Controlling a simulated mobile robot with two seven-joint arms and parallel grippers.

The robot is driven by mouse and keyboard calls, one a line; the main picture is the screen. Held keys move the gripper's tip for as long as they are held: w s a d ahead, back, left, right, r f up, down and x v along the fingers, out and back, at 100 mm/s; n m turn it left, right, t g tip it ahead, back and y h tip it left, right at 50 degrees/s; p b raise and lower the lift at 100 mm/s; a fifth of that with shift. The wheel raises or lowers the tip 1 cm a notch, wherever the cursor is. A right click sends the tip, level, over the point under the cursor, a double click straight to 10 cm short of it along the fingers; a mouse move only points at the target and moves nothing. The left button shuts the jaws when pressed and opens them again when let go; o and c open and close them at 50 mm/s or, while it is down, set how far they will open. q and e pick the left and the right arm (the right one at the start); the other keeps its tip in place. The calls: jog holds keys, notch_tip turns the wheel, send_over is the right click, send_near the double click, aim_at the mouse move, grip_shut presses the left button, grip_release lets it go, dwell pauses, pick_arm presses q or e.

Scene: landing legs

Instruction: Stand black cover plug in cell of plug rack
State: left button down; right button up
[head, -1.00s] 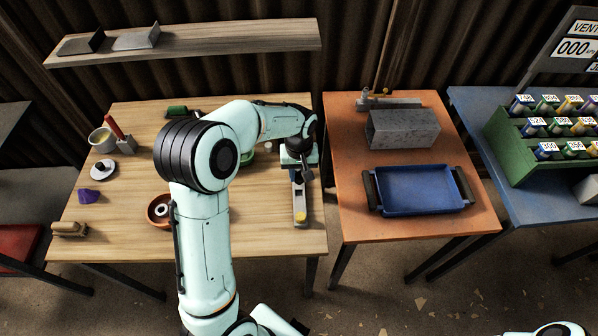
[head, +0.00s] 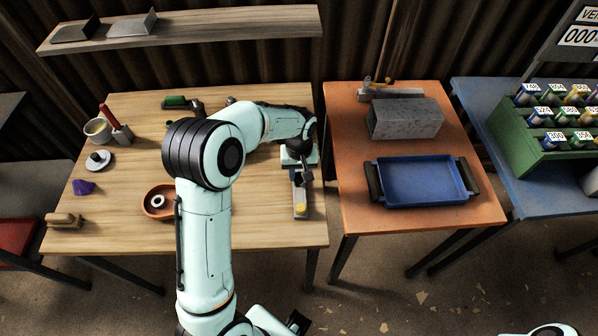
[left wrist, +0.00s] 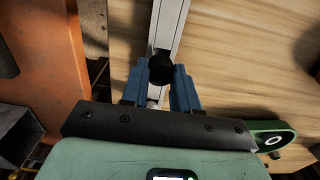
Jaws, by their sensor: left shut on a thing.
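My left gripper (head: 302,178) is over the right side of the wooden table. In the left wrist view its blue fingers (left wrist: 169,88) are shut on the black cover plug (left wrist: 160,69), which shows as a dark round shape between the tips. A long grey metal strip with a yellow front end (head: 300,211) lies under the gripper; it also shows in the left wrist view (left wrist: 172,25). I cannot tell whether this strip is the plug rack, and no cells are clear. The plug is hidden in the head view. My right gripper is out of view.
The wooden table (head: 120,235) also holds a brown bowl (head: 151,207), a purple block (head: 83,187) and a cup (head: 97,130). A gap separates it from the orange table (head: 345,225), which holds a blue tray (head: 420,182) and a grey block (head: 406,118).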

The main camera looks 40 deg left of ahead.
aim_at(299, 175)
pick_arm(q)
jog(key=shift+f+b, duration=0.55)
jog(key=shift+f, duration=0.5)
dwell(2.1)
jog(key=c, duration=0.8)
grip_release()
notch_tip(299, 175, up, 13)
jog(key=shift+r+p, duration=0.2)
jog(key=shift+p, duration=0.4)
